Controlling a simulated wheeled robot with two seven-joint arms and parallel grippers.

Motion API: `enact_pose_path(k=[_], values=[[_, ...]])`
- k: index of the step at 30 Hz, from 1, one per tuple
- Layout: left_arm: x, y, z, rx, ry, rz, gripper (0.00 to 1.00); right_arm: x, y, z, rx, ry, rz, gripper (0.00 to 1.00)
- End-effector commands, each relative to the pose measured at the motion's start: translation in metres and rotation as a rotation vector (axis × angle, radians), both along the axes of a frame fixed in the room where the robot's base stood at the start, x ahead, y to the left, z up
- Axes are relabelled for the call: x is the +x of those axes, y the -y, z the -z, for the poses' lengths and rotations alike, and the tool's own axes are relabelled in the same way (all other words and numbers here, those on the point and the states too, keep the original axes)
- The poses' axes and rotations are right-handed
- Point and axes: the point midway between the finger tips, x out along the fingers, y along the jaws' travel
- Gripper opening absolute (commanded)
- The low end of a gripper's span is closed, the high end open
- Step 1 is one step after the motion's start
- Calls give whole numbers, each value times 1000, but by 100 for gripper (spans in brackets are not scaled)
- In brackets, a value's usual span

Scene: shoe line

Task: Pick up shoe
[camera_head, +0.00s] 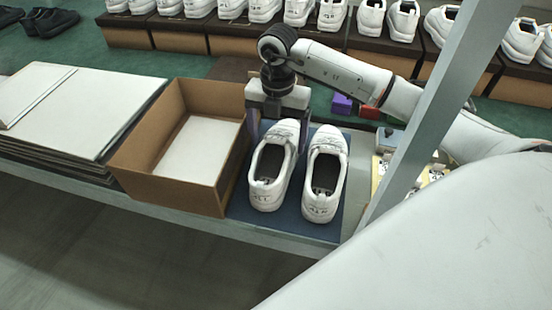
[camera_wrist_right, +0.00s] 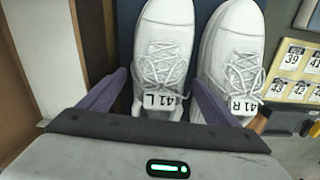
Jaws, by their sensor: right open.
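A pair of white lace-up shoes stands side by side on a dark blue mat (camera_head: 238,206), toes pointing away. In the wrist view the left shoe (camera_wrist_right: 162,50) carries a tag reading 41 L and the right shoe (camera_wrist_right: 232,48) one reading 41 R. They also show in the head view, the left shoe (camera_head: 271,188) and the right shoe (camera_head: 325,180). My right gripper (camera_head: 277,128) is open above the front of the left shoe. Its purple fingers (camera_wrist_right: 158,85) are on either side of that shoe, one in the gap between the shoes. Contact cannot be told. My left gripper is not visible.
An open cardboard box (camera_head: 195,150) stands just left of the mat. A stack of flat boards (camera_head: 75,105) lies further left. Number cards (camera_wrist_right: 293,70) lie right of the shoes. More white shoes on boxes line the back, with a purple block (camera_head: 342,103) nearer.

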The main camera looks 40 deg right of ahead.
Motion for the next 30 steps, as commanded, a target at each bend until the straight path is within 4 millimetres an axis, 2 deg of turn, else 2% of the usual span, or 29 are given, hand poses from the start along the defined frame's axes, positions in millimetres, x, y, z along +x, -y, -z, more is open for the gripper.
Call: enact_pose_path(k=[6, 15, 17, 23, 30], values=[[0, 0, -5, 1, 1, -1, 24, -5, -3, 32, 0, -3, 1, 84], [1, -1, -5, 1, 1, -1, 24, -5, -3, 39, 0, 0, 0, 84], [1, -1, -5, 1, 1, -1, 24, -5, -3, 39, 0, 0, 0, 77], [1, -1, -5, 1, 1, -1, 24, -5, -3, 38, 0, 0, 0, 43], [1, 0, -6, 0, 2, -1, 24, -4, -3, 37, 1, 3, 0, 42]])
